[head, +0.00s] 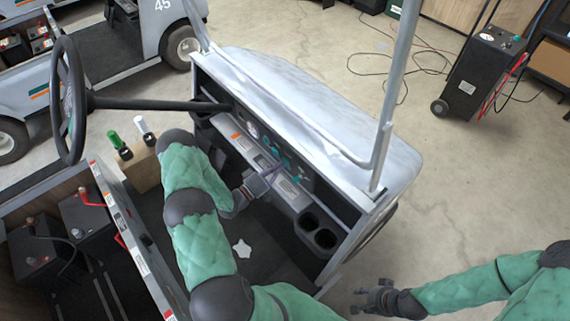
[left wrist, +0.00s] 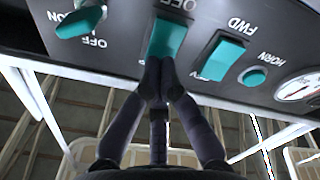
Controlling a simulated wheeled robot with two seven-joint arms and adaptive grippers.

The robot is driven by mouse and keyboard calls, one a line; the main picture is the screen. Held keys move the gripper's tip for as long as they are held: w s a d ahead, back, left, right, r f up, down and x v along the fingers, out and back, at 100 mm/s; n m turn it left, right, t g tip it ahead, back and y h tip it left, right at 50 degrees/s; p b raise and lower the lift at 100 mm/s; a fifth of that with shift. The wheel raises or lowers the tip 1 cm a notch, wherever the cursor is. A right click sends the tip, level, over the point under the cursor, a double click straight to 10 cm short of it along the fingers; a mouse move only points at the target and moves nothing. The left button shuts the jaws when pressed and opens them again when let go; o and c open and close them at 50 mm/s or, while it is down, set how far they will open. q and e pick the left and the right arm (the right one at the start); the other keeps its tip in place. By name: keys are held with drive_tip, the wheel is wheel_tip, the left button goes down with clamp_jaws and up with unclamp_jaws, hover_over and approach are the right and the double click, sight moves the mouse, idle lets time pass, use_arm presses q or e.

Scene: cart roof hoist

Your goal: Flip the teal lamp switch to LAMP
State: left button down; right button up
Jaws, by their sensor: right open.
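The dashboard panel (left wrist: 125,52) fills the top of the left wrist view, with its lettering upside down. A teal rocker switch (left wrist: 168,36) sits in its middle with OFF printed above it. The fingers hide its lower end and any label there, so I cannot read LAMP. My left gripper (left wrist: 158,66) has its two fingertips together at the lower edge of this switch, seemingly touching it. In the head view my left gripper (head: 276,168) reaches the dashboard, with the switch (head: 287,162) small and partly covered. My right gripper (head: 370,295) is open and empty, low beside the cart.
A teal FWD rocker (left wrist: 223,58) and HORN button (left wrist: 254,76) flank the switch on one side, a teal OFF knob (left wrist: 80,22) on the other. The steering wheel (head: 72,100), roof post (head: 395,95) and cup holders (head: 318,230) surround the dashboard.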

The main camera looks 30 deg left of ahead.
use_arm(q)
drive_tip(key=shift+w+d+r, duration=0.1)
drive_tip(key=shift+w+d, duration=0.05)
drive_tip(key=shift+w, duration=0.4)
drive_tip(key=shift+s, duration=0.1)
idle(0.4)
drive_tip(key=v, duration=0.7)
drive_tip(key=shift+b, duration=0.45)
idle(0.5)
